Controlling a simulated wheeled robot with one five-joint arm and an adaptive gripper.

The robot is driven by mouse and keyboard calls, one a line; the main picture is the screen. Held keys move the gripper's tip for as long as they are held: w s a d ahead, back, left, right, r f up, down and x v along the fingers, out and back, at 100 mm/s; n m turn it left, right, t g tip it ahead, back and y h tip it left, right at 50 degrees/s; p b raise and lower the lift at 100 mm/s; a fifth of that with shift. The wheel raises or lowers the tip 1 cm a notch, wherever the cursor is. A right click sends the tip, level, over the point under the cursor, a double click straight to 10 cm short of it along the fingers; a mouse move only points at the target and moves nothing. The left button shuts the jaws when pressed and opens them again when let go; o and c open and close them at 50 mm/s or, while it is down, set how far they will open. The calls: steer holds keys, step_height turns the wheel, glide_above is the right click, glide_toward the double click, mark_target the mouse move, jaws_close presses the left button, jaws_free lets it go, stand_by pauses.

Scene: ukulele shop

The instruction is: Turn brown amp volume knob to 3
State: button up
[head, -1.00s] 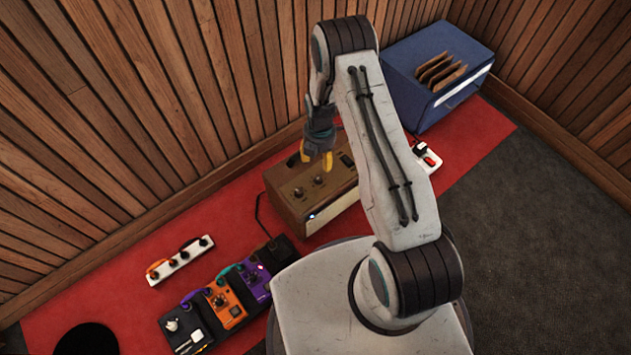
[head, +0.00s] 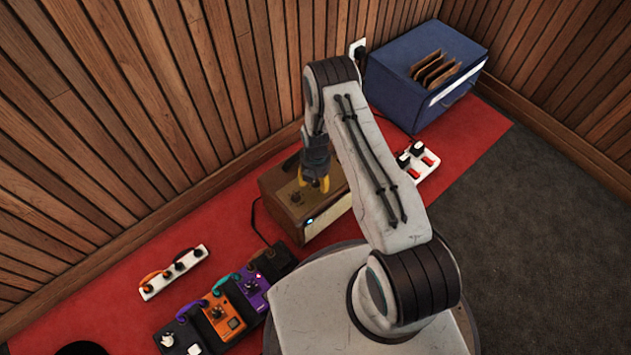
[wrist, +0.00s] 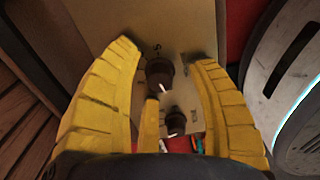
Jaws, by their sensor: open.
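The brown amp (head: 272,208) stands on the red carpet, its control panel facing up. A dark knob (head: 296,198) shows on it left of my gripper (head: 314,184). In the wrist view my gripper (wrist: 166,56) is open, its yellow fingers spread on either side of a dark brown knob (wrist: 160,73) with a white pointer line. Small marks surround this knob, but I cannot read them surely. A second dark knob (wrist: 176,122) lies lower, also between the fingers. I cannot tell whether a finger touches either knob. Labels saying which is volume are not readable.
Effect pedals (head: 222,312) sit left of the amp, with a white power strip (head: 174,271) beyond them. Another power strip (head: 419,162) and a blue crate-like box (head: 400,85) are at the right. Wood-panelled walls rise behind. Grey carpet at the right is clear.

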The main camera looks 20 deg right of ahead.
steer(key=shift+f, duration=0.1)
steer(key=shift+c, duration=0.5)
jaws_close()
